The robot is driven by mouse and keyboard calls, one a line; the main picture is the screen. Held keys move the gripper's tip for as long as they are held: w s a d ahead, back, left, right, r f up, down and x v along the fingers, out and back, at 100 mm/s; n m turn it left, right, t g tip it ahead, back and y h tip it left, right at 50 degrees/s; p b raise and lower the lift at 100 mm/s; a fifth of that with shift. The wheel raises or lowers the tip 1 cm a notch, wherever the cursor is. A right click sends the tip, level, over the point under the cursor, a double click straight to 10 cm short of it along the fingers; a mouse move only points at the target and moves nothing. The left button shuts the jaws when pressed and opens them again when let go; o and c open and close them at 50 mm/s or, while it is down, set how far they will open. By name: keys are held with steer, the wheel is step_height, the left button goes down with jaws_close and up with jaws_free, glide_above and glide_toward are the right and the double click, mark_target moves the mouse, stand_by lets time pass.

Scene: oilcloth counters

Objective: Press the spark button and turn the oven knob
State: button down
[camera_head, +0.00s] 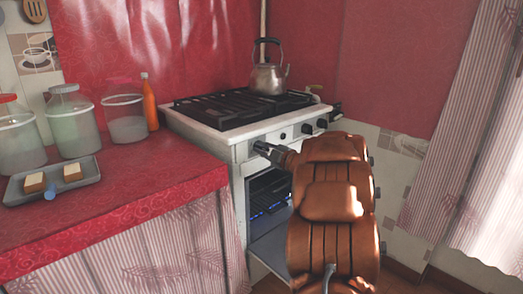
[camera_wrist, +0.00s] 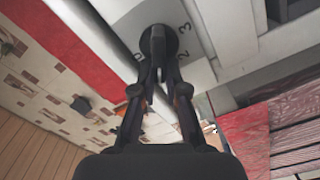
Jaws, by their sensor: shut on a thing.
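My gripper (camera_head: 273,152) is at the left end of the white stove's front panel (camera_head: 256,134), and its fingers are closed on the dark oven knob (camera_head: 260,147). In the wrist view, the fingertips of my gripper (camera_wrist: 158,68) meet around the knob's grip (camera_wrist: 158,40), with numbers printed around it. A small dark round piece (camera_head: 283,136), possibly the spark button, sits right of the gripper on the panel. The oven door (camera_head: 268,243) hangs open, and small blue lights, like flames, show inside the oven (camera_head: 268,190). My arm hides part of the oven.
More black knobs (camera_head: 307,128) are to the right on the panel. A metal kettle (camera_head: 268,78) stands on the stove's grates. On the left, a red-covered counter (camera_head: 135,180) holds jars (camera_head: 72,125), an orange bottle (camera_head: 150,108) and a grey tray (camera_head: 88,178).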

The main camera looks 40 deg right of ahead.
steer(key=c, duration=1.2)
jaws_free()
steer(key=s, duration=1.2)
steer(key=shift+a, duration=0.15)
